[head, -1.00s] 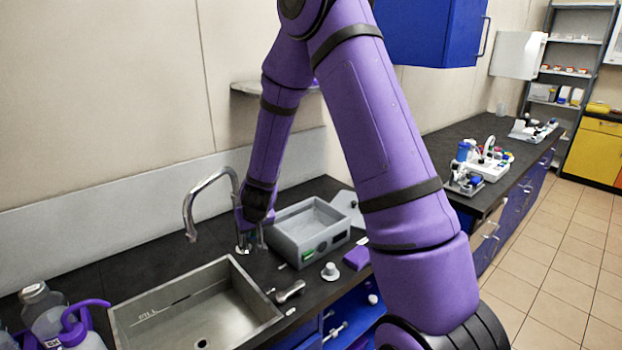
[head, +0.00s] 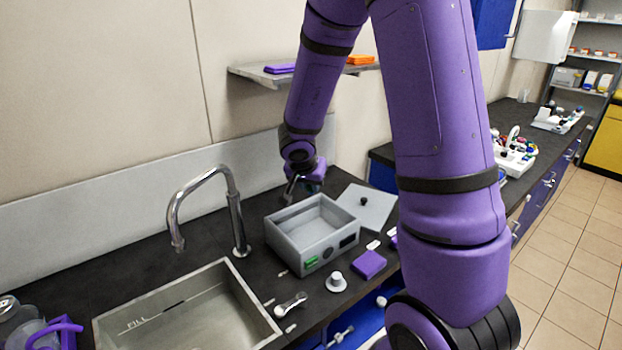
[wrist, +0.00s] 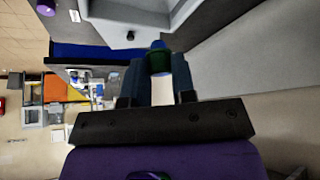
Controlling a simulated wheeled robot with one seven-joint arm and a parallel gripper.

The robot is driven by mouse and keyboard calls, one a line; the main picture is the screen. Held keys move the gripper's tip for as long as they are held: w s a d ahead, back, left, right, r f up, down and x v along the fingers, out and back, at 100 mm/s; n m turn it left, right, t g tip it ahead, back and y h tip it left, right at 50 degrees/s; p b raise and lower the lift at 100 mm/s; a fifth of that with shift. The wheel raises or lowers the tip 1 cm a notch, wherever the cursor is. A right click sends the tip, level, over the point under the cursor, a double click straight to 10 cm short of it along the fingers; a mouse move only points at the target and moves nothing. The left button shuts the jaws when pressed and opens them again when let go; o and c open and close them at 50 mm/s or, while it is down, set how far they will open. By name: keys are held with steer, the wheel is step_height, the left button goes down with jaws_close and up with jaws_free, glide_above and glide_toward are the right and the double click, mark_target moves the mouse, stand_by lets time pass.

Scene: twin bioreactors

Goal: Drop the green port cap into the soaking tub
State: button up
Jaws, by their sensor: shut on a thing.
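My gripper (head: 291,192) is above the dark counter, just behind the back left corner of a grey open box (head: 288,257). In the wrist view, its fingers (wrist: 160,82) are shut on a small green cap (wrist: 159,62) with a blue top. The cap is too small to make out in the head view. A steel basin (head: 262,322) marked FILL is set in the counter at front left, apart from the gripper. The grey box also has an open, empty-looking hollow. No readable label shows which of the two is the soaking tub.
A curved tap (head: 236,215) stands between the basin and my gripper. A grey lid (head: 378,207) with a dark knob lies right of the box. A white knobbed piece (head: 336,281), a purple block (head: 369,264) and a metal tool (head: 291,304) lie in front. A shelf (head: 270,77) hangs above.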

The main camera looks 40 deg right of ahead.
steer(key=shift+f, duration=2.75)
steer(key=o, duration=1)
steer(key=shift+r, duration=0.15)
steer(key=v, duration=1)
steer(key=shift+a+r, duration=0.2)
